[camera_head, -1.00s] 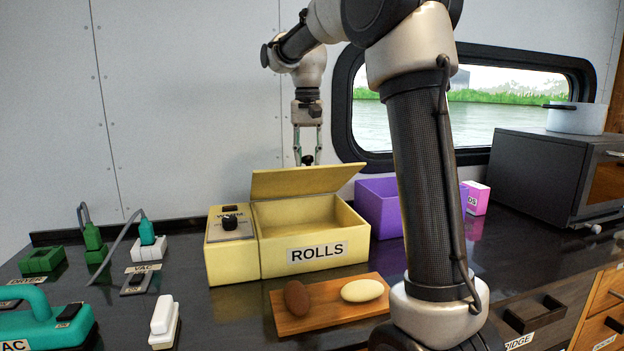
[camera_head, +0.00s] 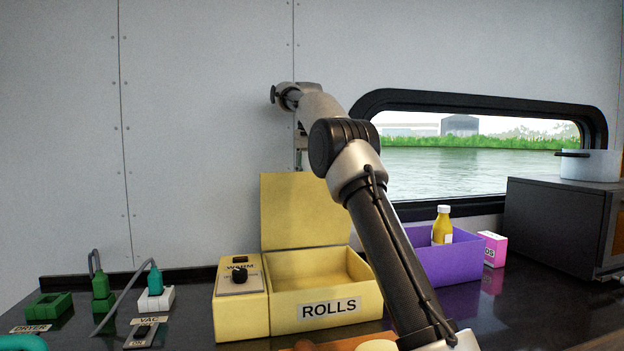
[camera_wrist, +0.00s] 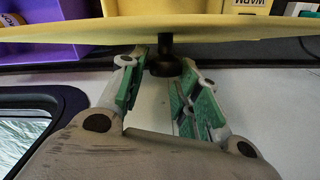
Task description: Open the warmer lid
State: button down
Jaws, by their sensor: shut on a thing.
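The yellow warmer (camera_head: 284,318), labelled ROLLS, stands on the dark counter. Its lid (camera_head: 292,212) stands nearly upright along the back edge, and the open inside looks empty. In the wrist view the lid (camera_wrist: 215,30) runs edge-on across the top, with its black knob (camera_wrist: 165,68) on the near side. In the head view the fingers and knob are hidden behind the lid and my arm.
A purple bin (camera_head: 465,262) with a yellow bottle (camera_head: 442,228) stands right of the warmer, beside a pink box (camera_head: 492,248). A dark oven (camera_head: 550,225) with a white pot (camera_head: 590,165) is farther right. Plugs and sockets (camera_head: 158,298) lie left. The wall is close behind the lid.

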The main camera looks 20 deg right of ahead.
jog(key=shift+w+a+f, duration=0.15)
jog(key=shift+w, duration=0.3)
jog(key=shift+w+a+f, duration=0.1)
jog(key=shift+w+a, duration=0.05)
jog(key=shift+w, duration=0.3)
jog(key=c, duration=1.1)
grip_release()
jog(key=shift+w+a, duration=0.1)
jog(key=shift+a, duration=0.1)
jog(key=shift+c, duration=0.2)
jog(key=shift+d, duration=0.1)
jog(key=shift+d+r, duration=0.15)
jog(key=shift+s, duration=0.3)
